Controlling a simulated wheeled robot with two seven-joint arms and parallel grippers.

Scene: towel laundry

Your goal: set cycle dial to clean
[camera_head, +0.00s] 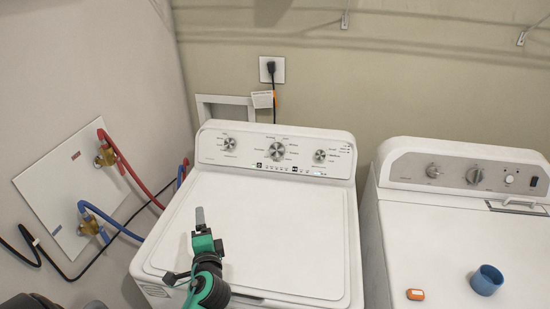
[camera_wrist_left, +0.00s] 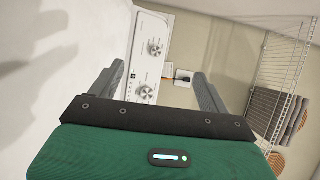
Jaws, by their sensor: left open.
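The washer (camera_head: 262,232) stands in the middle of the head view, with its control panel along the back. The dial's printed labels are too small to read. My left gripper (camera_head: 200,216) is over the washer lid, in front of the panel and apart from the dials. In the left wrist view its fingers (camera_wrist_left: 155,88) are spread and empty, with the panel and two knobs (camera_wrist_left: 146,92) showing between them. My right gripper is in neither view.
A second machine (camera_head: 450,235) stands at right, with a blue cup (camera_head: 487,280) and a small orange object (camera_head: 415,294) on top. Red (camera_head: 122,160) and blue (camera_head: 110,222) hoses run at left. A wire shelf (camera_wrist_left: 285,85) shows in the wrist view. The lid is clear.

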